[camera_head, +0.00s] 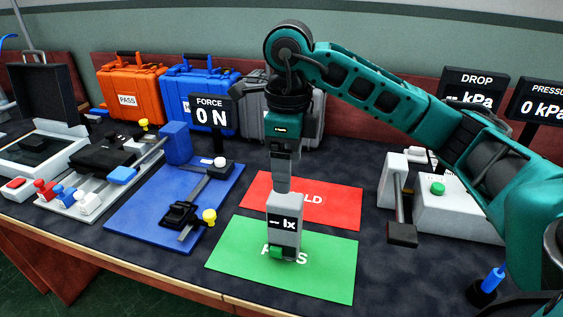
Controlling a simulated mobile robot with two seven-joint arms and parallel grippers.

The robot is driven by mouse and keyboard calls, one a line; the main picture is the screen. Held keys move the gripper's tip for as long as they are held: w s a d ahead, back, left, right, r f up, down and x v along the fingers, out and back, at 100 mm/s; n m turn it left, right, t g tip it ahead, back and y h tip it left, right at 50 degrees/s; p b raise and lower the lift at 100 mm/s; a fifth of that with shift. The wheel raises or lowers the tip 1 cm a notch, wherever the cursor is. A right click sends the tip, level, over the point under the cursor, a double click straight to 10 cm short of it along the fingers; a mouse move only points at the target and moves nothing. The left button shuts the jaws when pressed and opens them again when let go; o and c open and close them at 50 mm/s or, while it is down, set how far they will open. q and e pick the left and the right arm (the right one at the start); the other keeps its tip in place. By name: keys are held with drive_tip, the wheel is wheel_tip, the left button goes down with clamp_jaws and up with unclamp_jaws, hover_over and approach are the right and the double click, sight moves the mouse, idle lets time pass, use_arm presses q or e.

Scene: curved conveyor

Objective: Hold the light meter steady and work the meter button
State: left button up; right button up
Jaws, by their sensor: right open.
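The light meter (284,210) is a grey upright block with a dark display reading "-- lx". It stands over the green PASS mat (325,275), close to the red HOLD mat. A green button (276,252) is low on its front. My right gripper (282,182) points straight down directly above the meter. It is open, seen edge-on, with its fingers at the meter's upper end; whether they touch the meter cannot be told. My left gripper is not in view.
The red HOLD mat (335,203) lies behind. A blue force fixture (135,218) is at left, with orange (131,85) and blue (197,88) cases at the back. A grey press unit (460,215) with a green button is at right. Dark table shows between mats and press.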

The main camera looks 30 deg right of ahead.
sight(286, 214)
wheel_tip(286, 214, down, 11)
drive_tip(key=shift+f+b, duration=0.15)
drive_tip(key=shift+b, duration=0.55)
drive_tip(key=shift+s+f, duration=0.1)
drive_tip(key=shift+f, duration=0.4)
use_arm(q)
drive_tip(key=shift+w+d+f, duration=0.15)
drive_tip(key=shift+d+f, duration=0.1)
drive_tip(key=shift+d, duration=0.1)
use_arm(e)
drive_tip(key=shift+c, duration=0.3)
